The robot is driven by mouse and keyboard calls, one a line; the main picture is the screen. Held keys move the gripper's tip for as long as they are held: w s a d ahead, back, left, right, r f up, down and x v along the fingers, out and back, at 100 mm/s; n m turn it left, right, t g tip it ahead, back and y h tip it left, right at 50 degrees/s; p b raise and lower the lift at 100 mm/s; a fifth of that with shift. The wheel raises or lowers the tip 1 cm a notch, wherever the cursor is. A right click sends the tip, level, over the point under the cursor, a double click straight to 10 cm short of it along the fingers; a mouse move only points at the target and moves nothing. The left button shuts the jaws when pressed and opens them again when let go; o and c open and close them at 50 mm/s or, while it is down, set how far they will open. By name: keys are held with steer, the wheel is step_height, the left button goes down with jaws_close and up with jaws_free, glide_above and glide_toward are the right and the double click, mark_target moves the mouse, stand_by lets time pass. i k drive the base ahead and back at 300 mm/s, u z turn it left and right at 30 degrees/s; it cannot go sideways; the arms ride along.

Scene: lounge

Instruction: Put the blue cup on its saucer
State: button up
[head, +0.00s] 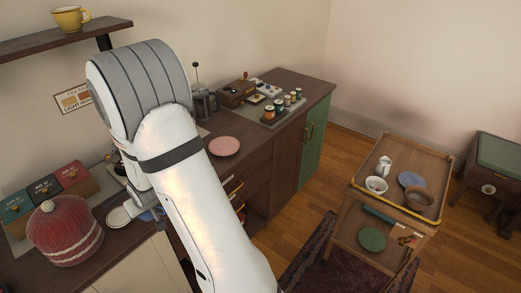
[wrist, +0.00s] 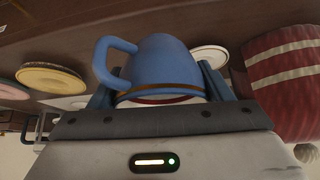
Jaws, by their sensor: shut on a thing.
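The blue cup (wrist: 165,62) fills the middle of the wrist view, with its handle toward the left. My gripper (wrist: 158,92) is shut on it, with a finger on each side. In the head view my arm hides most of the gripper, and a small patch of blue shows beside it over the counter. A blue saucer-like dish (head: 411,180) lies on the trolley at the right, far from my gripper. A pale saucer (head: 118,217) lies on the counter just left of my gripper.
A red striped domed object (head: 65,232) stands close on the left of the counter. A pink plate (head: 224,146) lies further along. The wooden trolley (head: 358,205) bears a white cup (head: 376,185), a white jug (head: 385,166) and a brown bowl (head: 419,199).

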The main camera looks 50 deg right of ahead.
mark_target(412, 182)
steer(key=z, duration=0.95)
steer(key=i, duration=1)
steer(key=z, duration=2.9)
steer(key=i, duration=1.05)
steer(key=u, duration=0.4)
